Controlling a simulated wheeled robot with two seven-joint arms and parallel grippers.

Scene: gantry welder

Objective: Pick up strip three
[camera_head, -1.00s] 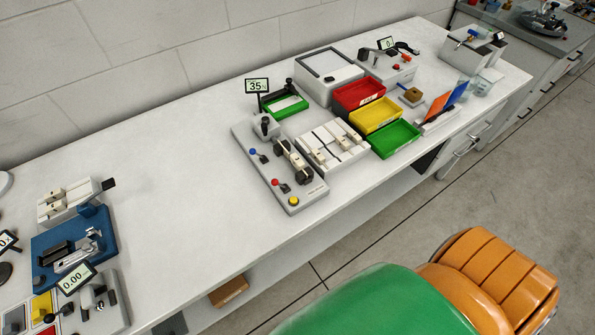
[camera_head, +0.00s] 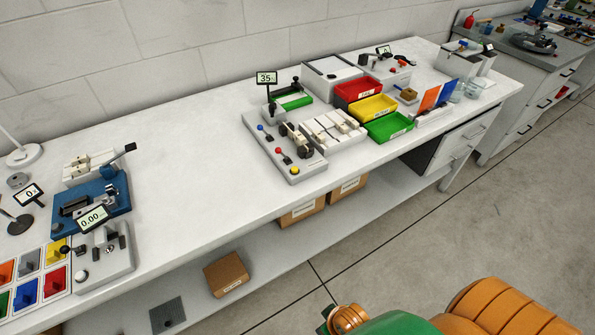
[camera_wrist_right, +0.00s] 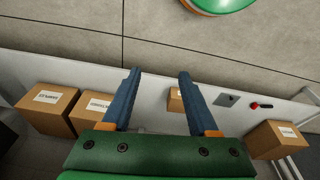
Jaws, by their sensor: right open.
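A white slotted rack (camera_head: 318,139) with several pale strips lies right of the welder base (camera_head: 297,170) on the bench in the head view. I cannot tell which strip is strip three; no number is readable. Another white block with pale pieces (camera_head: 78,172) stands at the left, behind a blue fixture. My right gripper (camera_wrist_right: 158,74) is open and empty in the right wrist view, below bench height, over the floor and lower shelf, away from the strips. My left gripper is not in view.
Red (camera_head: 345,99), yellow (camera_head: 358,113) and green (camera_head: 377,137) bins stand right of the rack. The bench middle (camera_head: 190,150) is clear. Cardboard boxes (camera_head: 229,279) sit on the lower shelf. A drawer (camera_head: 464,145) is at the bench's right end.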

